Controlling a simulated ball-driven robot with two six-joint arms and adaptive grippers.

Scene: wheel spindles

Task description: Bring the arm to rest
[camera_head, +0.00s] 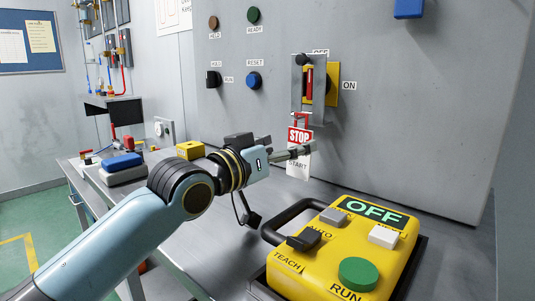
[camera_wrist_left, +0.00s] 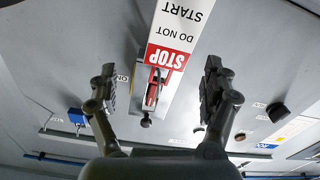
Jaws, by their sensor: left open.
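My left arm reaches in from the left in the head view, and its gripper (camera_head: 304,150) is in front of the panel, overlapping the tag. In the left wrist view the two fingers of the gripper (camera_wrist_left: 160,88) are spread wide with nothing held between them. A red and white STOP tag (camera_head: 299,135) hangs below the switch on the panel. Whether a finger touches the tag I cannot tell. My right gripper is not in view.
The grey panel (camera_head: 420,120) carries a switch (camera_head: 309,85), a blue RESET button (camera_head: 254,80) and a black knob (camera_head: 212,79). A yellow pendant (camera_head: 330,272) reading OFF stands on the bench at front right. A yellow block (camera_head: 190,150) and a blue-topped box (camera_head: 123,162) are near the arm.

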